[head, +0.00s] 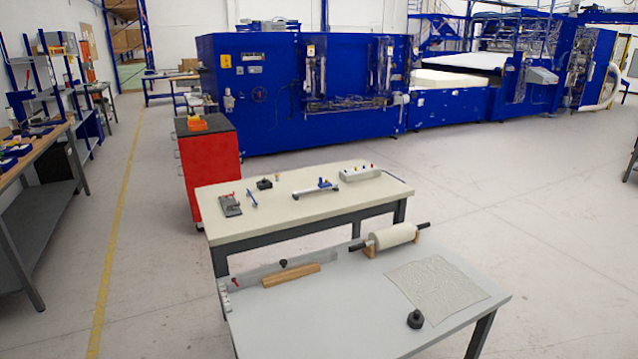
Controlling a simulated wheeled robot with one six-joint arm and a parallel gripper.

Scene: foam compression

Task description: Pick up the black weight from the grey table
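The grey table (345,318) stands in the front of the head view. A black weight (415,319), round with a narrower knob on top, stands upright on it near the front right. It is beside the lower left corner of a thin pale mesh sheet (437,288). A second small dark object (283,263) sits at the table's back left, by a metal strip and a wooden bar; it is too small to identify. My gripper is not in view.
A roller (393,236) with black handles rests on wooden supports at the table's back edge. A wooden bar (291,275) lies left. A cream-topped table (300,208) with small tools stands behind. The grey table's front middle is clear.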

